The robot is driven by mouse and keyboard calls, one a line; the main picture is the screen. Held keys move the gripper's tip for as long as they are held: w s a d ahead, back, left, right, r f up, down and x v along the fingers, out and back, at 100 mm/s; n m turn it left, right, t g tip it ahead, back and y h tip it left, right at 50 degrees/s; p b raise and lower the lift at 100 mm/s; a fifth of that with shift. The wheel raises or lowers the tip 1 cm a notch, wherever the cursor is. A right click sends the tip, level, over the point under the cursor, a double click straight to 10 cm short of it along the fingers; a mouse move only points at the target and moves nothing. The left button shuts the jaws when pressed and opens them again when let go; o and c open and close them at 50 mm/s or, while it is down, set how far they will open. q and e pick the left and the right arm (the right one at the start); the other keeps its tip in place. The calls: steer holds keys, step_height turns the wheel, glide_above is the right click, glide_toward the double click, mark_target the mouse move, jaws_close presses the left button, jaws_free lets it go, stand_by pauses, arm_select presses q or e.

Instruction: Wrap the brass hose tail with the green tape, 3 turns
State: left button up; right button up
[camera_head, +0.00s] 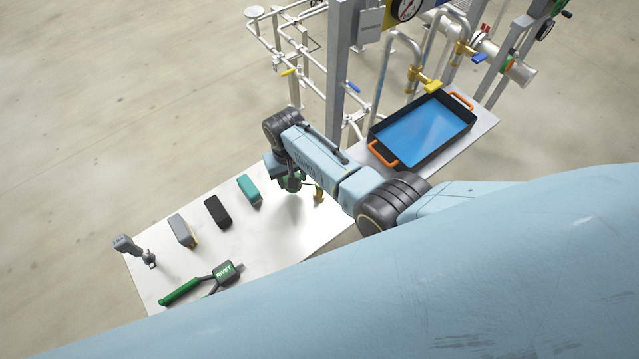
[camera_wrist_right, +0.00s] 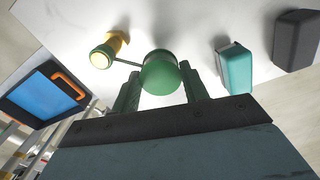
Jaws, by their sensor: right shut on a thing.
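The green tape roll (camera_wrist_right: 160,74) sits between the fingers of my right gripper (camera_wrist_right: 161,82), which is shut on it. The brass hose tail (camera_wrist_right: 117,42) stands on the white table, left of the roll in the wrist view. A thin dark-green strip runs from the roll to the tail. The tail's near end looks yellow-green; I cannot tell how many turns lie on it. In the head view, the tail (camera_head: 319,196) shows just right of my right gripper (camera_head: 291,184), and the roll is mostly hidden by the arm. My left gripper is not in view.
On the white table (camera_head: 285,245) stand a teal block (camera_head: 249,190), a black block (camera_head: 217,212), a grey block (camera_head: 182,230) and a grey tool (camera_head: 130,246). A green-handled tool (camera_head: 226,272) lies in front. A blue-floored tray (camera_head: 425,132) and pipework are at the back right.

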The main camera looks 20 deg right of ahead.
steer(key=shift+r+p, duration=1.05)
steer(key=shift+r, duration=3.4)
